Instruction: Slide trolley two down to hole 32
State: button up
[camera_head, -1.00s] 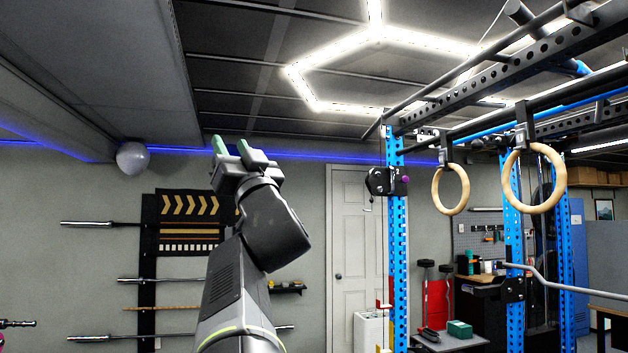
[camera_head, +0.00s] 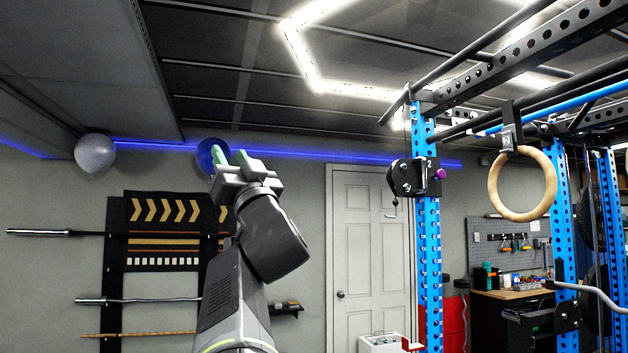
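A black trolley (camera_head: 406,178) marked with a "2" is mounted near the top of a blue upright (camera_head: 429,265) with a row of holes. A purple knob (camera_head: 440,174) sticks out on its right side. The hole numbers are too small to read. My gripper (camera_head: 232,160) is raised at the picture's centre left, well left of the trolley and apart from it. Its two green-tipped fingers stand apart with nothing visible between them.
A wooden ring (camera_head: 522,184) hangs from the rack right of the trolley. A white door (camera_head: 372,255) is behind the upright. A white box (camera_head: 385,344) stands low by the upright's left side. Barbells (camera_head: 60,232) hang on the left wall. Balloons (camera_head: 95,153) float near the ceiling.

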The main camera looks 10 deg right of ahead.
aim_at(410, 178)
jog(key=i+j+z, duration=0.15)
jog(key=i, duration=0.5)
jog(key=i+j+z, duration=0.2)
jog(key=i, duration=0.45)
jog(key=i+l+z, duration=0.2)
jog(key=z, duration=0.2)
jog(key=i+l+z, duration=0.1)
jog(key=i+z, duration=0.5)
jog(key=z, duration=0.2)
jog(key=i+j+z, duration=0.1)
jog(key=i+z, duration=0.3)
jog(key=k, duration=0.1)
